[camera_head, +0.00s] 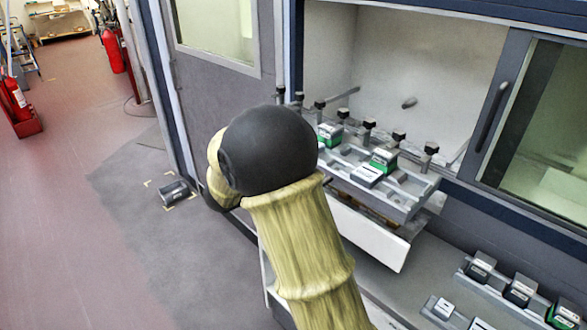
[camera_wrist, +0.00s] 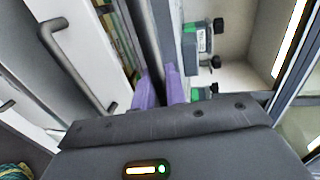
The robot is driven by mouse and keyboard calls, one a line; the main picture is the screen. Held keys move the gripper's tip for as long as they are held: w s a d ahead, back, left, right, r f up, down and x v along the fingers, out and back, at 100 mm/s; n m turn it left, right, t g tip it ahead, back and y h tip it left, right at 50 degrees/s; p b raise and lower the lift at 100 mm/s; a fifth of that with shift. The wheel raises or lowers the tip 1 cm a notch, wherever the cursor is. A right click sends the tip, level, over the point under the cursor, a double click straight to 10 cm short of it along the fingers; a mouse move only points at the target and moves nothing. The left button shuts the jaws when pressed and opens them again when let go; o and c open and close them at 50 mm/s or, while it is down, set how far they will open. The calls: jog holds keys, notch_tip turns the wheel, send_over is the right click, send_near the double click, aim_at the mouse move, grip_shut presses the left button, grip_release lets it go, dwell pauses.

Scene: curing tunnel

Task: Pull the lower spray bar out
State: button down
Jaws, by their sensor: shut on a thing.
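In the wrist view my gripper (camera_wrist: 158,88) has its two purple fingers closed around a long dark grey bar (camera_wrist: 150,45), which I take to be the lower spray bar. The bar runs away from the fingers to the top edge of the picture. Its far end is out of view, and the grip itself is partly hidden by the gripper body. In the head view my arm covers the gripper and this bar.
A grey tray (camera_head: 416,205) with green-labelled blocks (camera_head: 382,160) and black-knobbed posts sits in the tunnel opening, above a white panel (camera_head: 365,234). A sliding door (camera_head: 545,120) stands at right. A grey handle (camera_wrist: 68,62) is left of my fingers. Floor at left is mostly clear.

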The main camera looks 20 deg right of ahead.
jog(key=c, duration=1.8)
grip_release()
jog(key=b+v, duration=0.2)
jog(key=v, duration=1.5)
jog(key=shift+w+a+b, duration=0.1)
jog(key=shift+a+b, duration=0.1)
jog(key=shift+b, duration=0.15)
jog(key=shift+d, duration=0.1)
